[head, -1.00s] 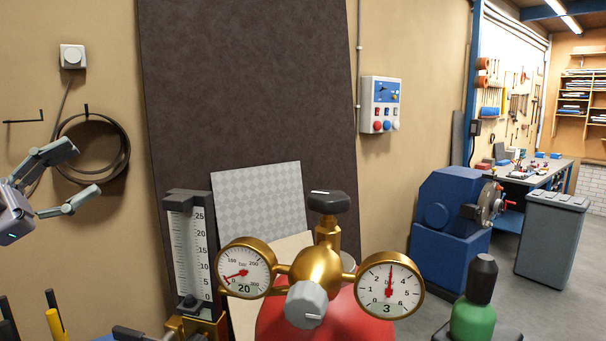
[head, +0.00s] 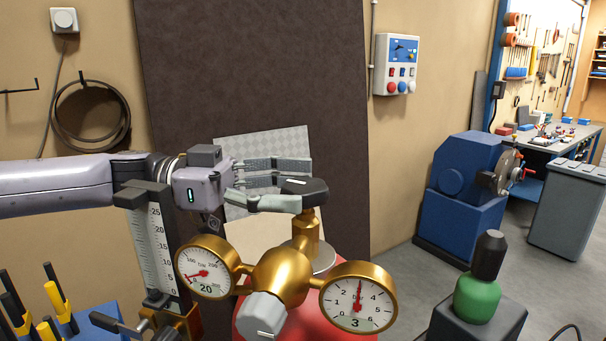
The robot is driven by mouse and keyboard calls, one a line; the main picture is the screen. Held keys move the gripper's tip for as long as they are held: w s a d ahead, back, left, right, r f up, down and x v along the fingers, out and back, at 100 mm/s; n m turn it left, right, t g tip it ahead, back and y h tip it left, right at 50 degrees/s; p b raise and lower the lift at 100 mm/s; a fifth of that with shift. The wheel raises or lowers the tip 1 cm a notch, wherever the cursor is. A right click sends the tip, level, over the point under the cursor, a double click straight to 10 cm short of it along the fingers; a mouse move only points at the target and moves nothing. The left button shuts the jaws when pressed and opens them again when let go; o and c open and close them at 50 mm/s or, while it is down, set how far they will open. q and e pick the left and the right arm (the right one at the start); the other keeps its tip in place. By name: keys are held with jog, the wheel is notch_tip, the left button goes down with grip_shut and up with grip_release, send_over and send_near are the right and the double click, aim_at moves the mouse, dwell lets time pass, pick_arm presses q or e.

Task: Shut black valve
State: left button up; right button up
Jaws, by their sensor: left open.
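The black valve (head: 313,193) is a dark knob with a white mark, on top of the brass regulator (head: 281,277). The regulator sits on a red cylinder and carries two round gauges; the left one (head: 207,267) reads near the low end and the right one (head: 357,297) near 3. My left gripper (head: 300,184) comes in from the left, its fingers open and pointing right. Its fingers reach the black valve's left side, one in front and others behind; whether they touch it I cannot tell. My right gripper is not in view.
A grey knob (head: 259,315) faces the front of the regulator. A flow meter tube (head: 157,238) stands at the left under my arm. Yellow-handled tools (head: 58,303) are at lower left. A green and black bottle (head: 478,291) stands at right.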

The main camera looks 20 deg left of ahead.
pick_arm(q)
jog(key=shift+w+d, duration=0.25)
jog(key=shift+d, duration=0.7)
jog(key=shift+s, duration=0.1)
jog(key=shift+s+a, duration=0.1)
jog(key=shift+a, duration=0.1)
jog(key=shift+c, duration=0.4)
jog(key=shift+d, duration=0.15)
jog(key=c, duration=1.1)
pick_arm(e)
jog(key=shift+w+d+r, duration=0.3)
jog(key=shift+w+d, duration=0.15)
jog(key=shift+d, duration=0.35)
